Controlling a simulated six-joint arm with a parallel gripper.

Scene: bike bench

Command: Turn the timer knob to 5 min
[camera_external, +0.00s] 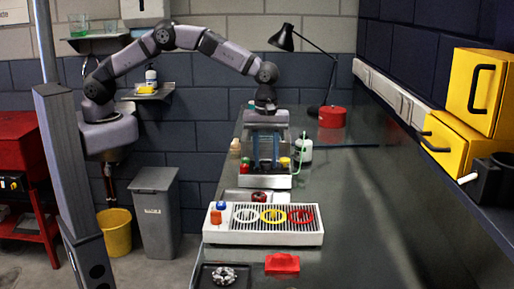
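My gripper (265,108) points down over a clear-walled unit with a pale base (266,180) on the bench. Its fingers are too small and dark to tell open from shut, and I cannot tell whether they touch the unit. Small red, green and yellow parts sit on this unit. A dark red round part (259,196) sits in front of it on a pale plate. I cannot tell which part is the timer knob, and no 5 min mark is readable.
A white grated tray (225,238) with white, yellow and red rings lies nearer on the bench (360,225). A red block (282,263) is in front. A white bottle (303,148), red pot (332,117) and black lamp (318,52) stand behind.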

